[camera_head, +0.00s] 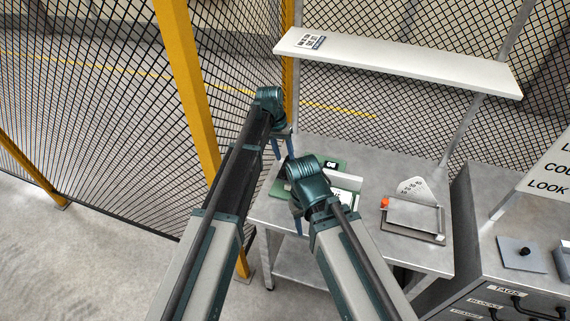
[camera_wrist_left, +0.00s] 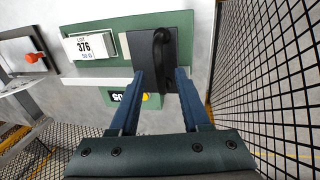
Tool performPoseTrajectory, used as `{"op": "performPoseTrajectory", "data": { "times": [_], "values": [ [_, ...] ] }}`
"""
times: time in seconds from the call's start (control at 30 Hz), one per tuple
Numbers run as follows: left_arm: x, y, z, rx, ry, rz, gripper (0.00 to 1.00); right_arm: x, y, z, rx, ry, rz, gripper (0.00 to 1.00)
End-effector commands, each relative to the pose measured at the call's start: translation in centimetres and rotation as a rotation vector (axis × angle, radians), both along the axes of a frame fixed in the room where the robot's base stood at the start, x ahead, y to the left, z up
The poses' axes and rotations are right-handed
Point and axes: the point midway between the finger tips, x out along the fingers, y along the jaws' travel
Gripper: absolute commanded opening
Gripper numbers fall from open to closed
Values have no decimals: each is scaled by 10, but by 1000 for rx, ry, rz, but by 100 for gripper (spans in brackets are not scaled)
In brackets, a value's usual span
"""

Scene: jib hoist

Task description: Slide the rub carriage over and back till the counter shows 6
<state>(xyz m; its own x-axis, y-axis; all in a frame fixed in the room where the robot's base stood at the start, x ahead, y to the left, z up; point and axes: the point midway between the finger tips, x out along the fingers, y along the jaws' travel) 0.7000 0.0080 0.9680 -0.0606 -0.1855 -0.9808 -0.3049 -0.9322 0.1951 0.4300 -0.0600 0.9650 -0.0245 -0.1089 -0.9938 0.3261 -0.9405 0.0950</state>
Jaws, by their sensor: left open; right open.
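In the left wrist view the green rub device (camera_wrist_left: 118,28) carries a dark carriage (camera_wrist_left: 146,62) with a black upright handle (camera_wrist_left: 162,48). The open fingers of my left gripper (camera_wrist_left: 161,76) are on either side of the carriage's near end; contact cannot be told. A white block marked 376 (camera_wrist_left: 90,46) sits on the device beside the carriage. The green counter (camera_wrist_left: 152,101) is partly hidden by a finger; its number also shows small in the head view (camera_head: 331,164), and I cannot read it surely. My right gripper (camera_head: 298,222) is open and empty near the bench's front edge, hiding the carriage in the head view.
The grey bench (camera_head: 368,172) also holds a tray with an orange knob (camera_head: 412,218) on the right. A white shelf (camera_head: 400,62) hangs above. Mesh fence and a yellow post (camera_head: 190,85) stand left. A drawer cabinet (camera_head: 500,265) is at the right.

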Motion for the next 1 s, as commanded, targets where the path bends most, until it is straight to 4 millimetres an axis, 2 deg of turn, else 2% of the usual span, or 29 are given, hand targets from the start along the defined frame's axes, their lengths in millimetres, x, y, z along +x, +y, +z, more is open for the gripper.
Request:
{"op": "performPoseTrajectory", "data": {
  "times": [0.03, 0.1, 0.4, 0.47, 0.67, 1.0],
  "values": [
    [0, -1, -9, 0, 0, 0, 47, 0, 0, -9, 0, 0, 0, 50],
    [-1, -2, -12, 0, 0, 0, 47, 0, 0, -12, 0, 0, 0, 50],
    [-1, -3, -11, 0, 0, 0, 47, 0, 0, -11, 0, 0, 0, 50],
    [-1, -3, -11, 0, 0, 0, 38, 0, 0, -11, 0, 0, 0, 50],
    [-1, -2, -11, 0, 0, 0, 2, 0, 0, -11, 0, 0, 0, 50],
    [-1, -2, -11, 0, 0, 0, 0, 0, 0, -11, 0, 0, 0, 50]
  ]
}}
